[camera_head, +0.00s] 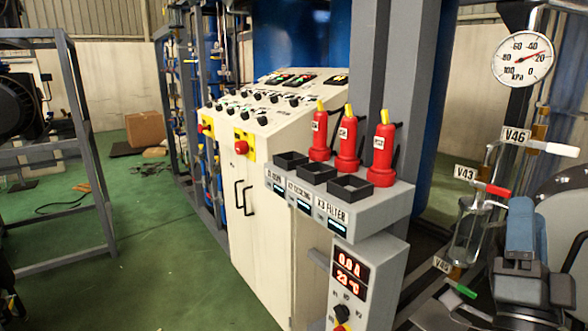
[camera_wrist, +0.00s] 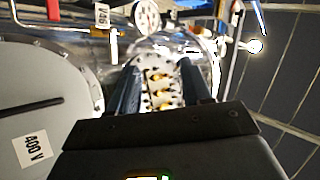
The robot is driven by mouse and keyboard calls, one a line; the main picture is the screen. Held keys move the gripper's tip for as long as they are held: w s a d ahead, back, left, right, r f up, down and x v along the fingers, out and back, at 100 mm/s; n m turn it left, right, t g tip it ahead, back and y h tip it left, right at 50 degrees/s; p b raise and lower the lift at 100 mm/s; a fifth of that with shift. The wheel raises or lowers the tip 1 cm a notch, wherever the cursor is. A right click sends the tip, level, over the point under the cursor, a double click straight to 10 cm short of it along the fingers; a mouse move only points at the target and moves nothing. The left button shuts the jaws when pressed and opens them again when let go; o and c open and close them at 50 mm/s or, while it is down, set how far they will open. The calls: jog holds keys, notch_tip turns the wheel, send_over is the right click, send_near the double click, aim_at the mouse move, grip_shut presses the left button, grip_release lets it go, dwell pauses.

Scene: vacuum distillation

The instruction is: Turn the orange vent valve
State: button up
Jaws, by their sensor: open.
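My gripper (camera_head: 521,205) is at the lower right of the head view, near the valve piping. In the wrist view its two fingers (camera_wrist: 158,65) stand apart with nothing gripped between them. Valve V46 (camera_head: 562,150) has a white handle and a brass-orange body, up and right of the gripper. Valve V43 (camera_head: 497,191) has a red handle, just left of the gripper. A valve with a green handle (camera_head: 466,291) is lower left of it. I cannot clearly make out an orange valve handle in either view.
A dial gauge (camera_head: 523,57) hangs above the valves, and a glass vessel (camera_head: 468,232) stands beside the gripper. Green floor (camera_head: 160,240) is open at left.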

jog(key=s+a+f+n+y, duration=0.3)
jog(key=s+f+n+y, duration=0.5)
jog(key=s+f+n, duration=0.15)
jog(key=s+a+f+n+g+y, duration=0.1)
jog(key=s+a+f+n+g, duration=0.1)
jog(key=s, duration=0.7)
jog(key=s+a+f+n+g+y, duration=0.1)
jog(key=s+a+f+n+g, duration=0.1)
jog(key=s, duration=0.7)
jog(key=s+a+f+n+g+y, duration=0.1)
jog(key=s+a+f+n+g, duration=0.1)
jog(key=s+f+g, duration=0.3)
jog(key=s+a+f, duration=0.1)
jog(key=s, duration=0.3)
jog(key=shift+s+a+n+y, duration=0.15)
jog(key=shift+a+n+y, duration=0.05)
jog(key=shift+n+y, duration=0.2)
